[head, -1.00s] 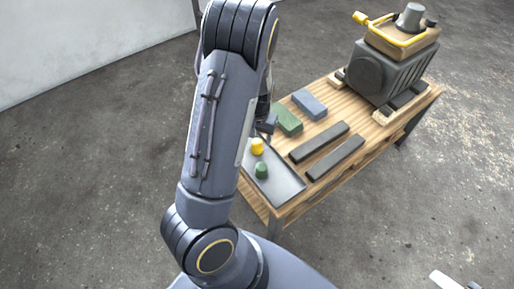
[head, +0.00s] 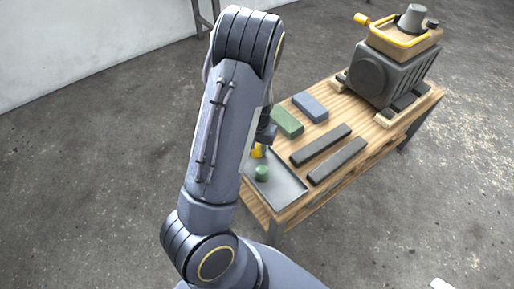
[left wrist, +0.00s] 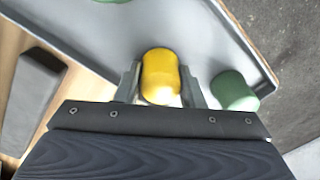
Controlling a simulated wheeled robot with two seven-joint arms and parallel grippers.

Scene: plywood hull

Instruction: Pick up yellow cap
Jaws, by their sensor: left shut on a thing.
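The yellow cap (left wrist: 160,74) sits between the two fingers of my left gripper (left wrist: 160,85) in the left wrist view. The gripper is shut on it, over the grey tray (left wrist: 110,22). In the head view the yellow cap (head: 257,152) shows only in part, beside my left arm, with the left gripper (head: 264,138) mostly hidden behind that arm. I cannot tell whether the cap is clear of the tray. A green cap (head: 261,173) stands on the tray close by; it also shows in the left wrist view (left wrist: 233,92), just right of the gripper. My right gripper is not in view.
The wooden bench (head: 330,170) also holds a green block (head: 287,122), a blue-grey block (head: 310,107) and two dark bars (head: 321,145). A large grey machine (head: 385,72) with a yellow handle stands at its far end.

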